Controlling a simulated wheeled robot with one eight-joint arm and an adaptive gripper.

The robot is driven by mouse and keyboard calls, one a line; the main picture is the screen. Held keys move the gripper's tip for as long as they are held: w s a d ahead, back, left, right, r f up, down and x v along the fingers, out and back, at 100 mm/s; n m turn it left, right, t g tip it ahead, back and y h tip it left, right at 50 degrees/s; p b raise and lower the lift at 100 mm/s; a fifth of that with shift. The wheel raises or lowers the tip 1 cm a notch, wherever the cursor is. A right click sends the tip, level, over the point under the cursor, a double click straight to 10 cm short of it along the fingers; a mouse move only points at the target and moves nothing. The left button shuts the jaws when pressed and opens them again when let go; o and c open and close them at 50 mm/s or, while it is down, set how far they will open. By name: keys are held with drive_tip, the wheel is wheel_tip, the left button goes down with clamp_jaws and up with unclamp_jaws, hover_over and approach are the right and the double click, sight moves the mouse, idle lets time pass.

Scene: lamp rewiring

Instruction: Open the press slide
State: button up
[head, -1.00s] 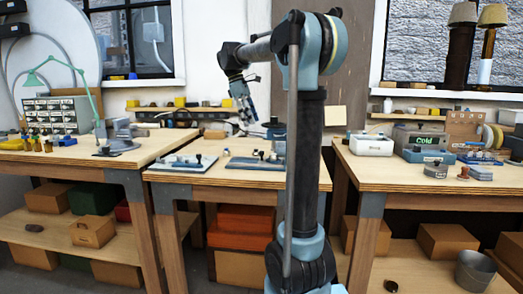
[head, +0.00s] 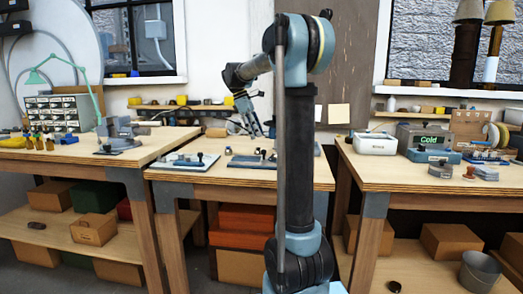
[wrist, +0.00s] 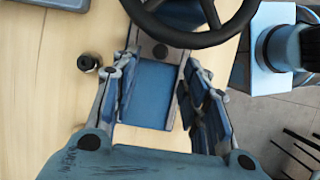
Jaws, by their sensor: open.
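In the wrist view, a blue flat plate (wrist: 151,93) with a grey rail lies between my fingers; it looks like the press slide. My gripper (wrist: 160,68) is open, one finger on each side of the plate. I cannot tell whether the fingers touch it. In the head view my gripper (head: 258,134) is low over the middle bench, and my arm column hides part of that area.
A small dark cylinder (wrist: 88,63) stands on the bench left of the gripper. The bench edge and floor lie to the right in the wrist view. Blue fixture plates (head: 252,162) lie on the middle bench (head: 215,178). A box marked Cold (head: 430,138) stands on the right bench.

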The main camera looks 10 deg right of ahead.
drive_tip(key=x, duration=0.8)
drive_tip(key=shift+r, duration=0.1)
drive_tip(key=shift+c, duration=0.2)
clamp_jaws()
